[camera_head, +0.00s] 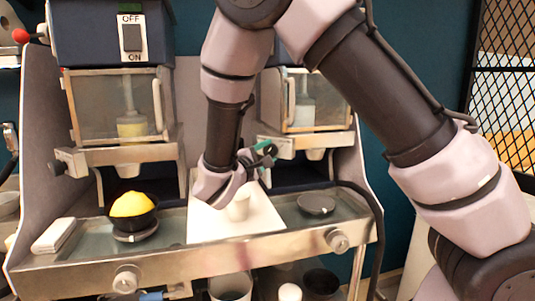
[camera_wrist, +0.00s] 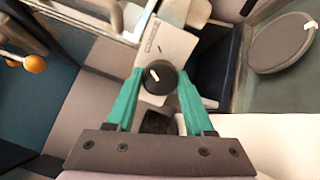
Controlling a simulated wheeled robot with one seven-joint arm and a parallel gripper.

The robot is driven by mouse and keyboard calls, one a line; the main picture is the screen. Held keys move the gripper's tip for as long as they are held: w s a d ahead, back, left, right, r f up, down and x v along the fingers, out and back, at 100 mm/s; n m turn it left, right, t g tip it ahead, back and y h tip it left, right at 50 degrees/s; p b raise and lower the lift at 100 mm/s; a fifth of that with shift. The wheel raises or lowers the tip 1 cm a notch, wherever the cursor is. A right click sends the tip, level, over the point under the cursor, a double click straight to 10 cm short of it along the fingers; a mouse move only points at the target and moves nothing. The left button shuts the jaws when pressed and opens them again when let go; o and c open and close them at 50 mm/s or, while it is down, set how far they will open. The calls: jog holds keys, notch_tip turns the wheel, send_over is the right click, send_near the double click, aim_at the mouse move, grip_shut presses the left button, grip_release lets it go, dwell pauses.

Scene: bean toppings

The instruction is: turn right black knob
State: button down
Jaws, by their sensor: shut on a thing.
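The right black knob (camera_wrist: 160,77) shows in the wrist view, with a short white mark slanting on its round face. It sits on the metal block of the right dispenser. My gripper (camera_wrist: 160,88) has its two green fingers on either side of the knob, shut on it. In the head view, my gripper (camera_head: 263,153) is at the left side of the right dispenser's outlet, and the arm hides the knob there. The left black knob (camera_head: 58,167) stands out from the left dispenser's metal outlet.
A dark bowl with yellow contents (camera_head: 132,206) stands on a round pad at left. A dark round pad (camera_head: 316,204) is at right. The right dispenser's clear box (camera_head: 318,100) is above my gripper.

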jog(key=shift+f+m, duration=0.1)
jog(key=shift+m, duration=0.7)
jog(key=shift+s, duration=0.1)
jog(key=shift+c, duration=1.4)
grip_release()
jog(key=v, duration=1)
jog(key=shift+s+a, duration=0.2)
jog(key=shift+s, duration=0.1)
